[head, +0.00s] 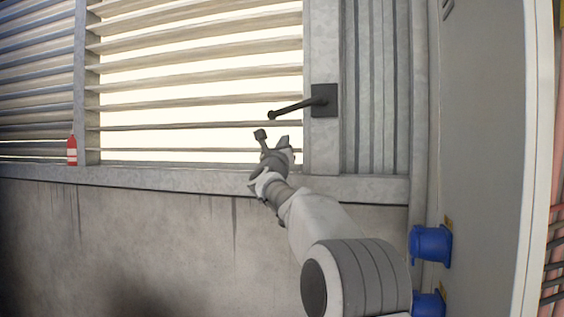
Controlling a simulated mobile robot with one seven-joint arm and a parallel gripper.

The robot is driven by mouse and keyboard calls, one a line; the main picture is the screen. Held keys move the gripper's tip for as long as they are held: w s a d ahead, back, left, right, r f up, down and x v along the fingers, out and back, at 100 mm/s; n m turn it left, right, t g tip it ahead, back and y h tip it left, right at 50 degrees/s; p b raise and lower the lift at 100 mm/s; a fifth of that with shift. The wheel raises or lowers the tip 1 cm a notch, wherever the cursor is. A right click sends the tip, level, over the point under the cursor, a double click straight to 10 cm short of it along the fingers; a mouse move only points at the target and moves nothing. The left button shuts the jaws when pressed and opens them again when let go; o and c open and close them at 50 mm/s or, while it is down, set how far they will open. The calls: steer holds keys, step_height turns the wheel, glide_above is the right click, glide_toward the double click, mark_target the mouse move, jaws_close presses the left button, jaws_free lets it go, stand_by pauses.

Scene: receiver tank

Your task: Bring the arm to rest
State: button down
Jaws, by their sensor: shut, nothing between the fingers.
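My arm reaches up from the lower right toward the slatted wall. My gripper (271,138) is at its end, in front of the lower slats, shut with nothing held. It shows small, and its fingertips are hard to make out. A dark lever handle (292,107) on a dark square plate (324,100) is fixed to the grey post above and to the right of the gripper. In the picture the gripper is just below the handle's knob, with a small gap between them.
A slatted louvre (200,62) spans the upper left above a concrete wall (140,240). A small red and white bottle-like object (72,151) stands on the ledge at left. A grey cabinet (480,150) and blue sockets (431,246) are at right, close to my arm.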

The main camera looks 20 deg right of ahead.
steer(key=s+a+f+n+g+y, duration=0.2)
steer(key=s+a+f+n+y, duration=0.4)
steer(key=s+n, duration=0.4)
steer(key=s+a+f+n+g+y, duration=0.1)
steer(key=s+a+f+n+y, duration=0.35)
steer(key=s+a+n, duration=0.55)
steer(key=s+d+f+n+g, duration=0.2)
steer(key=s+f+n+g, duration=0.4)
steer(key=s+f+n, duration=0.3)
steer(key=s+d+f+n+g+p, duration=0.1)
steer(key=s+f+n+g, duration=0.4)
steer(key=s+f, duration=1.2)
steer(key=s+d+n, duration=0.1)
steer(key=s+n, duration=0.3)
steer(key=shift+s+f+n+g, duration=0.2)
steer(key=shift+f+n+g, duration=0.1)
steer(key=shift+g, duration=0.1)
